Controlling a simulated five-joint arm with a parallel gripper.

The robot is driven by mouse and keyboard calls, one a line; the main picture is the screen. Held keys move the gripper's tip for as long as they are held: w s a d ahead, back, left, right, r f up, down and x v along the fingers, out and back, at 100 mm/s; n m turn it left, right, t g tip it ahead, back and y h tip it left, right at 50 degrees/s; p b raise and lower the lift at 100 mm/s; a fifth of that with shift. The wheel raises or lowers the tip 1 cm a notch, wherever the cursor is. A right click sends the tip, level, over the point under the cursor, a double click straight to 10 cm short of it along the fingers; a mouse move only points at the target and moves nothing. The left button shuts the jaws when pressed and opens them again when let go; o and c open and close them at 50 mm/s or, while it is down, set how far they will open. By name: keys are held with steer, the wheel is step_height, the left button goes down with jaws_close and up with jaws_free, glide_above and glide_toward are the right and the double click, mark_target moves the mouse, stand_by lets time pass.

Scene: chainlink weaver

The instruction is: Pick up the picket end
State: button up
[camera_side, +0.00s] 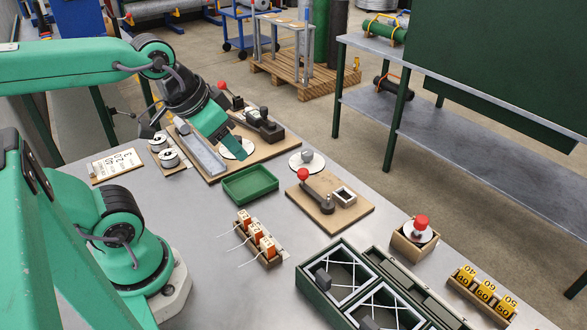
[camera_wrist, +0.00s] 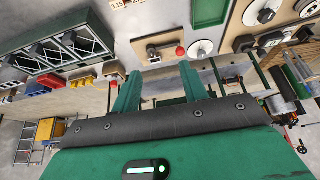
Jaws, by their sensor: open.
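I cannot tell for certain which thing is the picket end. Thin pale wires stick out to the left from several orange-and-white blocks (camera_side: 255,234) on a small wooden strip near the table's middle. My gripper (camera_side: 232,142) is at the back left, over the wooden board with the grey channel, well away from these blocks. In the wrist view its two green fingers (camera_wrist: 158,88) are apart, with nothing between them. How high the fingertips are above the board is unclear.
An empty green tray (camera_side: 250,172) lies between my gripper and the blocks. A board with a red-knobbed lever (camera_side: 305,174) is to its right. The green crate (camera_side: 299,282) with wire mesh fills the front right. Yellow numbered tags (camera_side: 486,284) stand beyond it.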

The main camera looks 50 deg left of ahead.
steer(key=f+m, duration=0.2)
steer(key=m+g, duration=0.5)
steer(key=m, duration=0.8)
glide_above(255, 227)
step_height(255, 227, down, 11)
steer(key=shift+r, duration=0.2)
steer(key=shift+s+d+f+m+g, duration=0.15)
steer(key=shift+f+m, duration=0.3)
steer(key=shift+m, duration=0.25)
steer(key=shift+s+a+f+m+g, duration=0.15)
steer(key=shift+f+m, duration=0.3)
steer(key=shift+m, duration=0.25)
steer(key=shift+w+d, duration=0.1)
steer(key=shift+f, duration=1.3)
steer(key=shift+f, duration=0.1)
steer(key=shift+w+f, duration=0.2)
steer(key=shift+f, duration=2.3)
